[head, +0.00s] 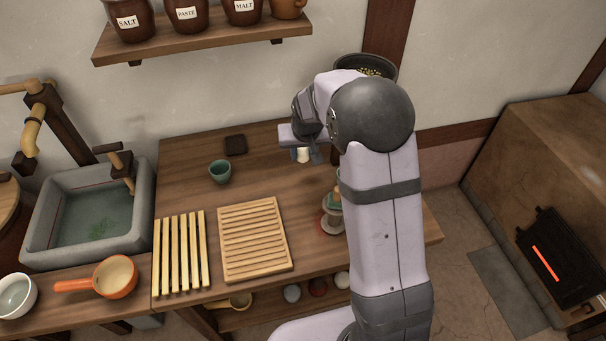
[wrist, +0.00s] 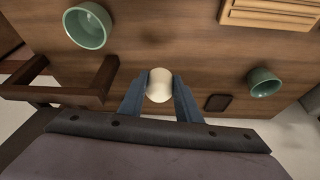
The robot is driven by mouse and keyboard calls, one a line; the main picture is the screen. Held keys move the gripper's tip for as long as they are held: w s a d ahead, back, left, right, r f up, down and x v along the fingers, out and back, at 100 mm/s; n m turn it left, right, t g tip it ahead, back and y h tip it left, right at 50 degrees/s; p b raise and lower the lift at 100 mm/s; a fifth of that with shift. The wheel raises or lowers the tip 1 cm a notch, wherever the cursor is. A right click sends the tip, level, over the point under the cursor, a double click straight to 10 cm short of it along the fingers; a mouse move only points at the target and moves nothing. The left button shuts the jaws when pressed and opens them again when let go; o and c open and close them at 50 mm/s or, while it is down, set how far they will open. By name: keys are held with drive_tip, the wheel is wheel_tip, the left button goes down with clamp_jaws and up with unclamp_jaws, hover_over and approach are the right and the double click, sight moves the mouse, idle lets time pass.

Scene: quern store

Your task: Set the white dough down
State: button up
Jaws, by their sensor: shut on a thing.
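The white dough (head: 303,155) is a small pale lump over the back part of the wooden table (head: 185,190). My gripper (wrist: 159,88) is shut on it, with one blue-grey finger on each side. The dough also shows between the fingertips in the wrist view (wrist: 159,82). In the head view my gripper (head: 305,156) points down, partly hidden by my arm. I cannot tell for sure whether the dough touches the table.
A green cup (head: 220,172) and a dark square coaster (head: 235,145) stand left of my gripper. A slatted board (head: 254,240) lies in front. A green bowl (wrist: 87,26) and a wooden frame (wrist: 60,92) show in the wrist view. Bare table surrounds the dough.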

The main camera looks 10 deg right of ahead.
sight(303, 177)
drive_tip(key=shift+f+p, duration=0.4)
drive_tip(key=shift+f, duration=3.75)
drive_tip(key=shift+f, duration=0.1)
drive_tip(key=shift+f, duration=0.15)
drive_tip(key=o, duration=1.1)
drive_tip(key=shift+c, duration=0.2)
drive_tip(key=shift+s+r, duration=0.15)
drive_tip(key=shift+r, duration=0.6)
drive_tip(key=v, duration=1.1)
drive_tip(key=shift+b, duration=0.45)
